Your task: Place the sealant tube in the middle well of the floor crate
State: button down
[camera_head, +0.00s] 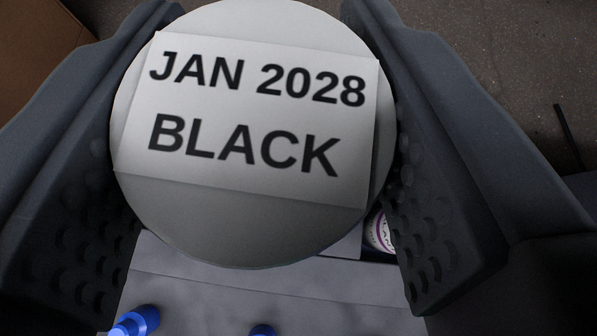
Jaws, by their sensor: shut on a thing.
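My gripper (257,140) is shut on the sealant tube (240,225), with one dark, dimpled finger on each side. I see the tube end-on as a pale grey disc. A white label on it reads "JAN 2028 BLACK". The rest of the tube is hidden behind this end. Below and partly behind it, a grey surface (270,288) shows, which looks like part of the floor crate. The tube blocks most of the view of it, so I cannot tell which well lies under the tube.
Blue capped things (140,320) show at the bottom edge, with another blue piece (262,330) beside them. A round white and purple label (379,232) peeks out by the right finger. A brown box-like thing (35,45) is at top left. Speckled floor (520,60) is at top right.

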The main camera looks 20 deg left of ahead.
jog(key=f+b, duration=0.1)
jog(key=f, duration=0.4)
jog(key=f+b, duration=0.2)
jog(key=f, duration=0.2)
jog(key=shift+s+a+f, duration=0.15)
jog(key=shift+a+f, duration=0.05)
jog(key=shift+f, duration=0.15)
jog(key=shift+f+b, duration=0.1)
jog(key=shift+b, duration=0.25)
jog(key=c, duration=0.9)
grip_release()
jog(key=shift+s+d+r+p, duration=0.1)
jog(key=shift+s+r+p, duration=0.1)
jog(key=shift+r+p, duration=0.1)
jog(key=p+v, duration=0.4)
jog(key=v, duration=0.7)
jog(key=shift+s+d, duration=0.15)
jog(key=shift+s, duration=0.1)
